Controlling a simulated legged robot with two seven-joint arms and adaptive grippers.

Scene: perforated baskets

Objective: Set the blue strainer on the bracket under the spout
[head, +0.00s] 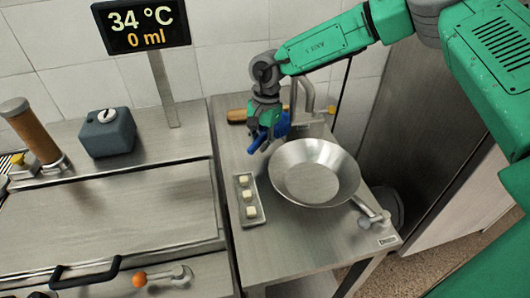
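My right gripper (263,131) hangs down over the far left part of the metal counter. A small blue thing (283,125), which looks like the blue strainer, sits between its fingers, and the gripper appears shut on it. The fingers hide much of its shape. The grey spout (306,92) is a bent pipe just right of and behind the gripper. No bracket can be made out clearly; the gripper and blue thing cover the area near the spout's base. My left gripper is not in view.
A wide metal bowl (315,178) stands just in front of the gripper. A small tray (257,217) with white cubes lies to its left. A wooden piece (237,116) lies behind. A display (141,22) reads 34 °C, 0 ml. A grey-blue box (108,133) stands left.

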